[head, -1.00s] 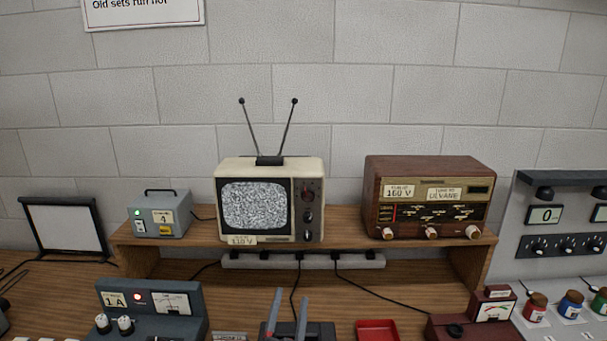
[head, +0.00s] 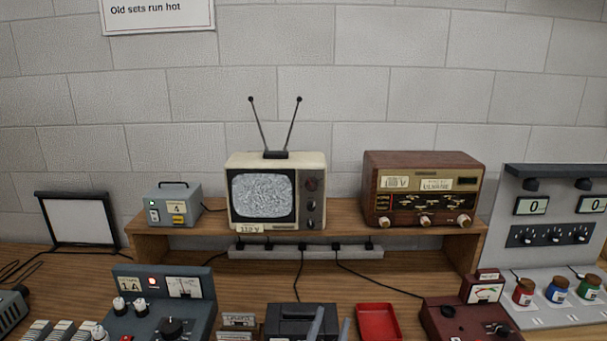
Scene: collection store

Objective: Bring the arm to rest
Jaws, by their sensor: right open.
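My right gripper (head: 330,328) shows only as two grey fingertips at the bottom edge, in front of a dark box (head: 290,320) on the bench. The fingers stand apart with nothing seen between them. The rest of the right arm is below the picture. My left gripper is not in view.
A wooden shelf (head: 150,226) bears a small grey box (head: 174,207), a TV (head: 312,162) showing static and a brown radio (head: 425,172). On the bench are a meter unit (head: 203,316), a red tray (head: 378,322) and a dark red meter box (head: 450,318). A counter panel (head: 550,183) stands right.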

